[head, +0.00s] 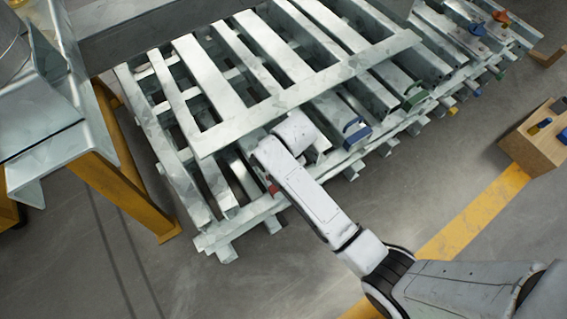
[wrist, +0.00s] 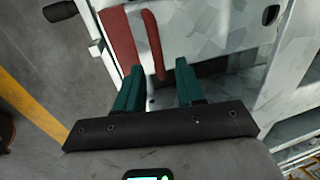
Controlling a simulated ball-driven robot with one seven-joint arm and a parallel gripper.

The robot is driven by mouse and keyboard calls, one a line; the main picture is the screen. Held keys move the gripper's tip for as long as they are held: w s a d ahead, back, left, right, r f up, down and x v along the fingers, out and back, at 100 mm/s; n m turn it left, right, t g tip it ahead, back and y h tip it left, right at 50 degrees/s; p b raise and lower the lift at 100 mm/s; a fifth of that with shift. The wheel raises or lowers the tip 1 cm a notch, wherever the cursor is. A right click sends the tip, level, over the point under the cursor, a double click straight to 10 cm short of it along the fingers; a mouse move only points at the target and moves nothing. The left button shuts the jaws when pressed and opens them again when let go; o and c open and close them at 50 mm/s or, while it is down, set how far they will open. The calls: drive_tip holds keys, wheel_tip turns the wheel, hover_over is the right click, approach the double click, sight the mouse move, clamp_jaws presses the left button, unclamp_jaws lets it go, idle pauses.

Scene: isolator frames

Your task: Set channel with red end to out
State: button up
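The channel's red end (head: 272,187) shows as a small patch in the head view, at the front edge of the rack just left of my arm. In the wrist view, a red plate (wrist: 118,42) and a narrower red strip (wrist: 152,45) flank a pale metal part. My gripper (wrist: 159,78) has two green fingers spread apart, one on each side of the strip's lower end. I see no clear contact between the fingers and the red part. In the head view my arm hides most of this channel and the gripper's fingertips cannot be made out.
The metal rack (head: 222,138) holds several channels in stacked rows. Blue (head: 356,132) and green (head: 413,100) ends sit to the right along its front. A wooden box (head: 540,140) stands at the far right. A yellow-legged metal stand (head: 112,180) is left. The front floor is clear.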

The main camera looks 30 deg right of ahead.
drive_tip(key=shift+f, duration=0.15)
clamp_jaws()
idle(0.4)
